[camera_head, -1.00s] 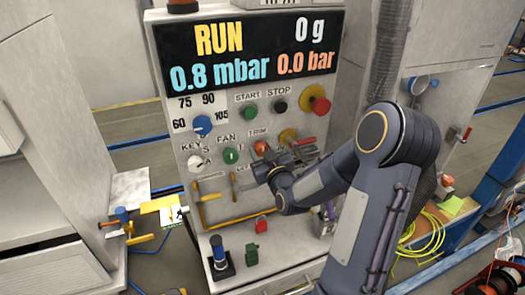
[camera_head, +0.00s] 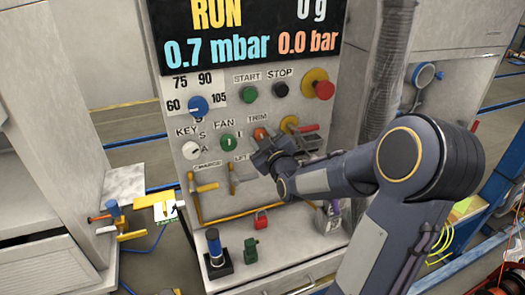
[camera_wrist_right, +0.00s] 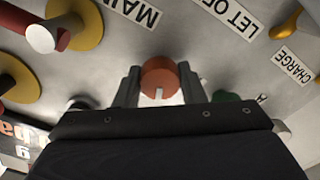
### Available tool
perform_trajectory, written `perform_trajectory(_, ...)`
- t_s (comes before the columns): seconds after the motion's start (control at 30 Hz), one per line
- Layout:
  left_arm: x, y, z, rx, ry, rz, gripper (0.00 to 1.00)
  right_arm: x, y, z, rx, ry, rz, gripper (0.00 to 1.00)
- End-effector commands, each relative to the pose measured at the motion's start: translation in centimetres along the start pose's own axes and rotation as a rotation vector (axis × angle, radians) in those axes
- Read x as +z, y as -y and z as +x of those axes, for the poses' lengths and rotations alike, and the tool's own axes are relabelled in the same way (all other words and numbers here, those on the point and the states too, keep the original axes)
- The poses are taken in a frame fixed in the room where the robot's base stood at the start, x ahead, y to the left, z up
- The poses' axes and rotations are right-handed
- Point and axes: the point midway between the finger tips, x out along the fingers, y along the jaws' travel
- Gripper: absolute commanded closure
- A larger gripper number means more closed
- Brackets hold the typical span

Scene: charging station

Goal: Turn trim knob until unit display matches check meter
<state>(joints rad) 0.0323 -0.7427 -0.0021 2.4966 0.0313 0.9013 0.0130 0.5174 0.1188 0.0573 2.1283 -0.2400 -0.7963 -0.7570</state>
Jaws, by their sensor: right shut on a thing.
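The orange trim knob (camera_head: 261,133) sits under the TRIM label on the panel, partly hidden by my right gripper (camera_head: 266,144). In the right wrist view the round knob (camera_wrist_right: 159,77), with a pale mark on its face, lies between the two fingers (camera_wrist_right: 160,88), which are shut on it. The unit display (camera_head: 250,35) reads RUN, 0 g, 0.7 mbar and 0.0 bar; its top edge is cut off. I cannot pick out the check meter for certain. My left gripper is not in view.
Close by are the green fan knob (camera_head: 229,142), white key switch (camera_head: 191,150), blue selector (camera_head: 198,107), and yellow-backed red button (camera_head: 318,87). A grey hose hangs at right.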

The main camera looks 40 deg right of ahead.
Motion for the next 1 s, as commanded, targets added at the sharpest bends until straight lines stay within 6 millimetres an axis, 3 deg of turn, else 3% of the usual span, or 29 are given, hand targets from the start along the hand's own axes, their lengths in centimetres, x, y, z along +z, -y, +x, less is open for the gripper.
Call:
perform_trajectory(0.03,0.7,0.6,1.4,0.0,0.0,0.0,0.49,0.5,0.4,0.0,0.002,-0.005,-0.043,0.86)
perform_trajectory(0.1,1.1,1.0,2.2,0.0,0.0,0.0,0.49,0.5,0.4,0.0,0.002,-0.004,-0.11,0.86)
perform_trajectory(0.4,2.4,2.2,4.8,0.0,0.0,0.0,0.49,0.3,0.3,0.0,-0.001,-0.001,-0.373,0.86)
perform_trajectory(0.7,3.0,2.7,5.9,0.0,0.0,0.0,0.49,0.2,0.2,0.0,-0.003,0.001,-0.556,0.86)
perform_trajectory(1.0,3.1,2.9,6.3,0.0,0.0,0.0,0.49,0.1,0.1,0.0,-0.003,0.002,-0.632,0.86)
